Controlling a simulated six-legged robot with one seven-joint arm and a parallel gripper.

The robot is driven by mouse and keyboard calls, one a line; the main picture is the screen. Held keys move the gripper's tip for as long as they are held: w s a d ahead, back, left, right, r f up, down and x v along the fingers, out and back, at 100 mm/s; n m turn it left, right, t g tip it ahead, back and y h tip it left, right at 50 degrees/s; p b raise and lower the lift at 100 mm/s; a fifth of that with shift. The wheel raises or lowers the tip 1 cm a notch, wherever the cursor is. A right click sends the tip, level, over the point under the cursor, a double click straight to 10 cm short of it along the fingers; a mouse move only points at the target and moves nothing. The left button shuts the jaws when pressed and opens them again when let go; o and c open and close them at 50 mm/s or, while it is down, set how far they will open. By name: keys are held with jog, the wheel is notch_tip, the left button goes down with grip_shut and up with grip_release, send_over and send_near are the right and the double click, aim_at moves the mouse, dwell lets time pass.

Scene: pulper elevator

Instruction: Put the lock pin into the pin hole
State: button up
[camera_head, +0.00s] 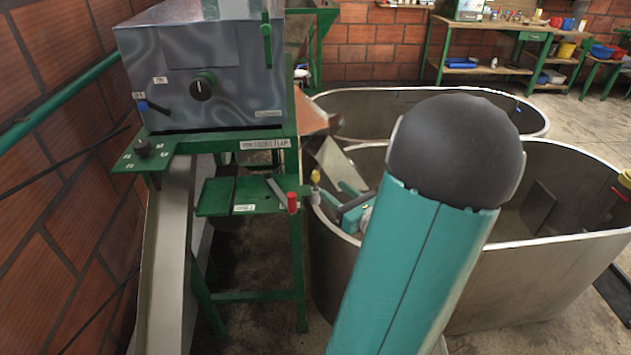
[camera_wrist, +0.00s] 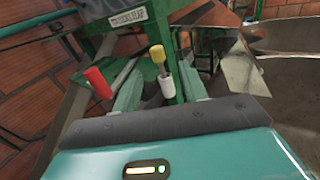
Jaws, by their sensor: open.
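The likely lock pin (camera_wrist: 157,54) has a yellow knob and a thin metal shank. It stands upright in a white sleeve (camera_wrist: 167,88); its yellow top also shows in the head view (camera_head: 316,176). My gripper (camera_wrist: 162,72) is open, with one green finger on each side of the pin. I cannot tell whether either finger touches it. In the head view my gripper (camera_head: 349,208) is partly hidden behind my arm. A red-handled lever (camera_head: 292,202) is beside the labelled green plate (camera_head: 243,193); its red grip (camera_wrist: 98,82) is left of my fingers. I cannot make out the pin hole.
A metal control box (camera_head: 205,75) with a black knob stands on the green frame above the plate. A grey chute (camera_head: 168,260) slopes down at left. Large metal tanks (camera_head: 480,290) stand at right. Workbenches (camera_head: 485,70) are at the back.

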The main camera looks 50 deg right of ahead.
aim_at(318, 179)
jog(key=x, duration=0.8)
jog(key=shift+w+a, duration=0.1)
jog(key=shift+w, duration=0.15)
grip_shut()
